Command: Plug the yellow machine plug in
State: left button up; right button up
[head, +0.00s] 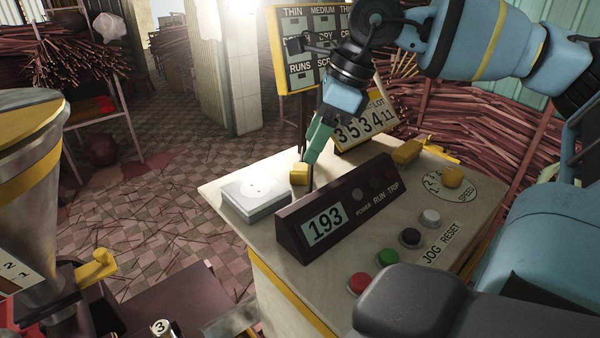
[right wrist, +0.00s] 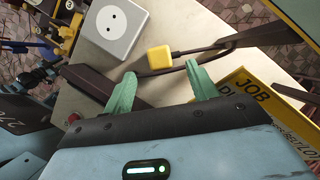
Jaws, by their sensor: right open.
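The yellow plug (head: 298,174) is a small block at the far edge of the pale console top, just beyond the dark display box. In the right wrist view the plug (right wrist: 159,57) shows ahead of and between the fingertips. The white square socket (head: 250,205) lies to its left, apart from it; its two holes face up in the right wrist view (right wrist: 114,20). My right gripper (head: 311,158) reaches down beside the plug with green fingers. In the right wrist view the fingers (right wrist: 160,72) are apart with nothing gripped. My left gripper is not in view.
The display box (head: 325,222) reading 193 stands close to the plug and socket. Several buttons (head: 387,257) and a yellow knob (head: 453,176) are on the console (head: 340,275). Signboards (head: 311,45) stand behind. A metal hopper (head: 35,190) is at the left.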

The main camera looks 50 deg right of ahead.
aim_at(301, 166)
jog(key=shift+x, duration=2.6)
jog(key=c, duration=1.1)
notch_tip(301, 166, up, 10)
jog(key=shift+r, duration=0.1)
jog(key=shift+s, duration=0.15)
